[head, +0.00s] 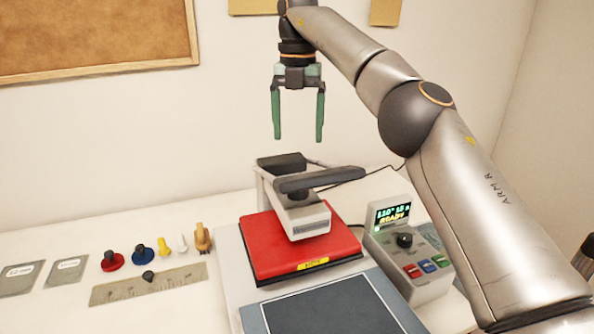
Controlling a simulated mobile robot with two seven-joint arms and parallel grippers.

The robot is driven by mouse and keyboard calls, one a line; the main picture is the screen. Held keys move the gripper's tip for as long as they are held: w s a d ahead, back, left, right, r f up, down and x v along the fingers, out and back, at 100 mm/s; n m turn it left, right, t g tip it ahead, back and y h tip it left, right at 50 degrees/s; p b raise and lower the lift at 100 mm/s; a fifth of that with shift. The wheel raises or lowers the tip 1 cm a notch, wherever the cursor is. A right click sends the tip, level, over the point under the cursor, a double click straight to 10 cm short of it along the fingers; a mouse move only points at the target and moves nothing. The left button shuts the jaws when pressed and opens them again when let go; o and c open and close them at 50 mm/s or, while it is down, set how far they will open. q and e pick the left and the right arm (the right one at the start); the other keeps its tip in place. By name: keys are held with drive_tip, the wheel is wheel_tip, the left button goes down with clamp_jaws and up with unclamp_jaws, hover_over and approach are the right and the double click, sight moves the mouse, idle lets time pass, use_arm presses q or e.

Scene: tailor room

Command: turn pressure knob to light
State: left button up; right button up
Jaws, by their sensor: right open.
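The heat press (305,222) stands on the table with a red plate under its grey head and a dark handle (320,179) across the top. Beside it on the right is a control box (420,291) with a lit display (393,213) that reads READY. A black knob (404,240) sits on the box above red, blue and green buttons. Its marking is too small to read, so I cannot tell whether it is the pressure knob or how it is set. My right gripper (298,139) is open and empty, fingers down, above the press and up-left of the knob. My left gripper is out of view.
A ruler (150,284), red and blue knobbed pieces (143,254), small yellow and white pieces, and grey cards (67,270) lie on the left. A dark pad (335,306) lies before the press. A cable runs behind it. A corkboard (95,35) hangs on the wall.

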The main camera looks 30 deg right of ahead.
sight(298, 196)
wheel_tip(298, 196, down, 12)
drive_tip(key=shift+f, duration=0.15)
idle(0.7)
drive_tip(key=c, duration=1.4)
